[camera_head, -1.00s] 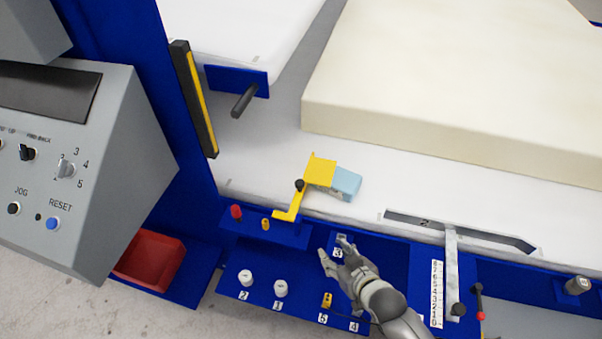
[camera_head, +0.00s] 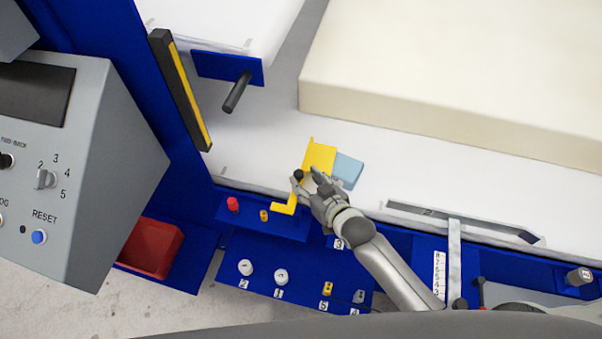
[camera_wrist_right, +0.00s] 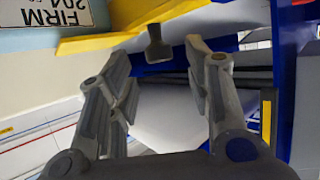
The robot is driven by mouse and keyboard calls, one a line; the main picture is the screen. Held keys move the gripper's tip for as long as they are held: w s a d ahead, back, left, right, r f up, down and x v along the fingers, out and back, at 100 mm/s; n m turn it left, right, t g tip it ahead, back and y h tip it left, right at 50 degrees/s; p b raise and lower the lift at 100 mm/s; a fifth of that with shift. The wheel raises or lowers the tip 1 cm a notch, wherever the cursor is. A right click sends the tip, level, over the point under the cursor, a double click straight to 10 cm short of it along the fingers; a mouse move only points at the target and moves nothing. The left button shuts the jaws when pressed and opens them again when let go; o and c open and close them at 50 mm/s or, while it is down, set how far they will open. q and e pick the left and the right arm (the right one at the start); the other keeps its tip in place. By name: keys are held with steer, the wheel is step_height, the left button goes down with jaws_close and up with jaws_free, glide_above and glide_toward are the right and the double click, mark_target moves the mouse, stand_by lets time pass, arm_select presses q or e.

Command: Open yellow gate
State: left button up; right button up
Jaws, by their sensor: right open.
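The yellow gate (camera_head: 318,156) stands on the white bed's front edge, with its lower arm (camera_head: 284,208) reaching down over the blue front panel. A dark knob (camera_head: 299,174) sits on its left side. My right gripper (camera_head: 306,178) is at the gate beside this knob. In the right wrist view the dark knob (camera_wrist_right: 157,45) hangs between the two open fingers (camera_wrist_right: 158,62), below the yellow plate (camera_wrist_right: 95,43). I cannot tell whether a finger touches it. A light blue block (camera_head: 348,170) lies against the gate's right side. My left gripper is not in view.
A large cream foam block (camera_head: 420,115) lies on the white bed behind the gate. A grey control console (camera_head: 95,180) stands left, with a red bin (camera_head: 150,249) below it. White knobs (camera_head: 246,267) and small switches line the blue front panel.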

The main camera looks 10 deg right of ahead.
mark_target(301, 176)
steer(key=x, duration=0.3)
steer(key=shift+w+f, duration=0.1)
steer(key=shift+w, duration=0.1)
steer(key=shift+w+a+f, duration=0.1)
steer(key=shift+w+a, duration=0.05)
steer(key=c, duration=0.4)
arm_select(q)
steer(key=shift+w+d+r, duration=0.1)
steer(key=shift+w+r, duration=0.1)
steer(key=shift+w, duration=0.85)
arm_select(e)
jaws_close()
